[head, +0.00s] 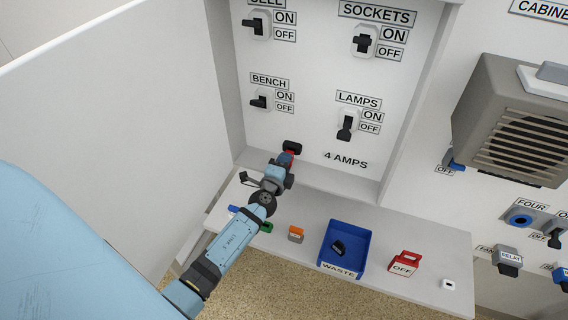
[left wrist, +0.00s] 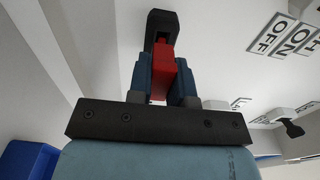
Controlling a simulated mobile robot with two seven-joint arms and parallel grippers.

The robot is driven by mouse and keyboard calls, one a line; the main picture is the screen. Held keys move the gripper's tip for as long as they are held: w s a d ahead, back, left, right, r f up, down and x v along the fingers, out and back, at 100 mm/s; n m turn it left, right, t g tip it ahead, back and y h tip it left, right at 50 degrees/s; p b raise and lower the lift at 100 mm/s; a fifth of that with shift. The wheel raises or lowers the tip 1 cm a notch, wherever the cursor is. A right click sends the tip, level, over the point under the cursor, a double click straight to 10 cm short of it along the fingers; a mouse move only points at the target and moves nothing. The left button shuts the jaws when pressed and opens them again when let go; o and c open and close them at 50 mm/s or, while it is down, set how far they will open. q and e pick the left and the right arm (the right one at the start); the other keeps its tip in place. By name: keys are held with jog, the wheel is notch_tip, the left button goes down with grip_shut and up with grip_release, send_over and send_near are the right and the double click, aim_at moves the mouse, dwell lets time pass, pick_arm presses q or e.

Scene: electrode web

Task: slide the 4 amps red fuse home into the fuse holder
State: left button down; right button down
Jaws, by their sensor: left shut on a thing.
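The red fuse (head: 285,159) is between the fingers of my left gripper (head: 283,164), just below the black fuse holder (head: 293,147) on the cabinet's back panel. In the left wrist view the red fuse (left wrist: 161,70) is gripped between two dark blue fingers (left wrist: 162,85). Its far end meets the black fuse holder (left wrist: 161,26); I cannot tell how deep it sits. The "4 AMPS" label (head: 346,160) is right of the holder. My right gripper is not in view.
Switches for sockets (head: 364,42), bench (head: 260,101) and lamps (head: 347,126) are on the panel above. On the shelf below are an orange block (head: 296,233), a blue waste tray (head: 366,237) holding a black piece (head: 338,248), and a red "OFF" tag (head: 405,263). The open door (head: 120,90) stands left.

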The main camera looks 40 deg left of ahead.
pick_arm(q)
jog(key=shift+x, duration=1.05)
jog(key=c, duration=1)
grip_release()
jog(key=shift+o, duration=0.2)
jog(key=b+v, duration=0.3)
jog(key=v, duration=1)
jog(key=shift+s, duration=0.35)
jog(key=shift+d, duration=0.15)
jog(key=s+d+f+n+g+h+p, duration=0.4)
jog(key=s+d+n+g+h+p, duration=0.2)
jog(key=s+d+n, duration=0.6)
jog(key=s+d+h+p, duration=0.1)
jog(key=s+d, duration=0.1)
jog(key=s, duration=0.2)
jog(key=shift+s+d+g, duration=0.25)
jog(key=shift+g, duration=0.05)
